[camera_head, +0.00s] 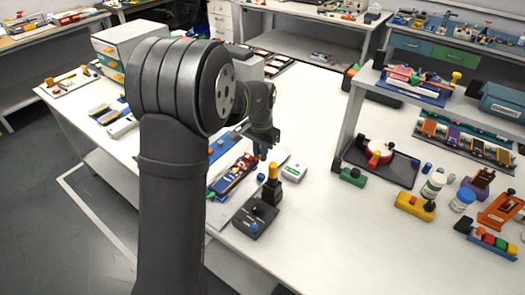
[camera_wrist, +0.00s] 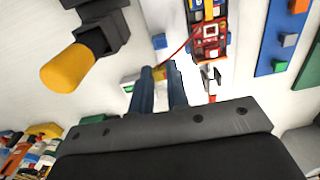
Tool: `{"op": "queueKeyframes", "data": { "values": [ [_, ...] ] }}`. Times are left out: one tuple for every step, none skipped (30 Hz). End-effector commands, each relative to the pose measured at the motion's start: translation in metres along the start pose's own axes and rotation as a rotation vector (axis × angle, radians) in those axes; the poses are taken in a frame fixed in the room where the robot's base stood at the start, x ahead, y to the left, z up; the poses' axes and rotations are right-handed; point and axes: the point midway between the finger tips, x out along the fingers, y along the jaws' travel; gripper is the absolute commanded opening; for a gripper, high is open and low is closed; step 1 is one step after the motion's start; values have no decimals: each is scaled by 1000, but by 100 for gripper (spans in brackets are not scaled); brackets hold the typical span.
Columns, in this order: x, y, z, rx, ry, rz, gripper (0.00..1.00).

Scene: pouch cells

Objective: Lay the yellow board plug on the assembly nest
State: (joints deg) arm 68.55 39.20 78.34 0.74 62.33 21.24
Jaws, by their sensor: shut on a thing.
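My gripper (camera_wrist: 163,75) is shut on the yellow board plug (camera_wrist: 161,73), a small yellow piece between the blue fingertips. A thin red lead runs from near it towards a red circuit board (camera_wrist: 211,30). That board lies in what looks like the assembly nest (camera_wrist: 190,17), just beyond the fingertips. In the head view my gripper (camera_head: 262,150) points down beside the nest and board (camera_head: 234,174); the plug cannot be made out there. Whether the plug touches anything below is not clear.
A black block with an upright yellow handle (camera_wrist: 68,68) stands close on the left in the wrist view; it also shows in the head view (camera_head: 272,172). A white box with a green mark (camera_head: 293,172) is nearby.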

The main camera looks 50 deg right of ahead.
Motion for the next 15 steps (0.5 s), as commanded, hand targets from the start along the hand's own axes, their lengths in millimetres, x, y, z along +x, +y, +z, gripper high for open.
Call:
{"op": "queueKeyframes", "data": {
  "values": [
    [0, 0, 0, 0, 0, 0, 0],
    [0, 0, 0, -1, 0, 2, 0],
    [0, 0, 0, -1, 0, 5, 0],
    [1, 0, 0, -1, 0, 5, 0],
    [2, 0, 0, -1, -1, 5, 0],
    [4, 0, 0, -1, -1, 5, 0],
    [5, 0, 0, -1, -2, 5, 0],
    [7, 0, 0, -1, -2, 5, 0],
    [10, 0, 0, -1, -2, 5, 0],
    [13, 0, 0, -1, -2, 5, 0],
    [15, 0, 0, -1, -1, 5, 0],
    [19, 0, 0, -1, -2, 5, 0],
    [22, 0, 0, -1, -2, 5, 0],
    [25, 0, 0, -1, -2, 5, 0],
    [29, 0, 0, -1, -2, 5, 0]
  ]
}}
